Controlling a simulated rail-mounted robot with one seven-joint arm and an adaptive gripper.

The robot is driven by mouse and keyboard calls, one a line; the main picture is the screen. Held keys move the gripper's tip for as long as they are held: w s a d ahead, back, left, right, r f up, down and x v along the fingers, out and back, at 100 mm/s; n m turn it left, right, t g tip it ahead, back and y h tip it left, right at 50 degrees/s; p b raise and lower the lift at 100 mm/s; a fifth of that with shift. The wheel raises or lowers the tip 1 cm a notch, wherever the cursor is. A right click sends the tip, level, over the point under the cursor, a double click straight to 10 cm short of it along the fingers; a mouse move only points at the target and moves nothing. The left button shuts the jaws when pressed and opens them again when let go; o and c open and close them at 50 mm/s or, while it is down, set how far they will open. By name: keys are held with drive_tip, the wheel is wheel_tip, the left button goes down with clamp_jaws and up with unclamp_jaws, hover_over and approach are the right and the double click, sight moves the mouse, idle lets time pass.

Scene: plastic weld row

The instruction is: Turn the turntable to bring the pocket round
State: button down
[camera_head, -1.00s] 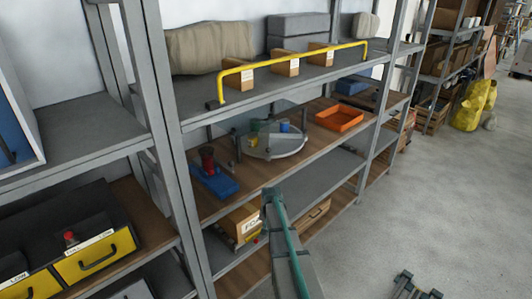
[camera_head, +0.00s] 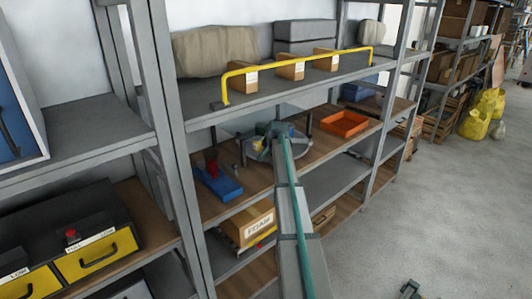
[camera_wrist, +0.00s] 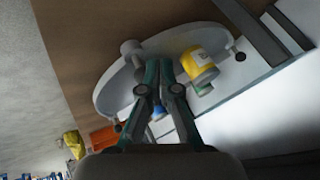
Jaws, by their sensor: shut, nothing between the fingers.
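The turntable (camera_head: 257,154) is a round grey disc on the wooden middle shelf; my arm hides much of it in the head view. In the wrist view the turntable (camera_wrist: 112,92) carries a grey upright post (camera_wrist: 130,50) near its rim, a yellow can (camera_wrist: 200,66) with a white label, and a blue item (camera_wrist: 158,112) partly behind my fingers. My gripper (camera_wrist: 160,66) is shut and empty, its fingertips over the disc between the post and the can. Contact with the post cannot be told. In the head view my gripper (camera_head: 277,130) is at the turntable. No pocket is clearly visible.
An orange tray (camera_head: 345,124) stands right of the turntable and a blue base with a red part (camera_head: 220,185) stands left. A yellow rail (camera_head: 300,66) runs along the shelf above. Shelf posts (camera_head: 168,120) bound the bay. A FOAM box (camera_head: 254,228) sits below.

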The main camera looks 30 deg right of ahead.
sight(254, 158)
drive_tip(key=p+x, duration=0.1)
drive_tip(key=x, duration=0.6)
drive_tip(key=shift+p, duration=0.4)
drive_tip(key=w+a+b, duration=0.1)
drive_tip(key=w, duration=0.1)
drive_tip(key=w+a+b, duration=0.1)
drive_tip(key=w+a, duration=0.1)
drive_tip(key=shift+w+a, duration=0.1)
drive_tip(key=shift+w, duration=0.2)
drive_tip(key=shift+s, duration=0.1)
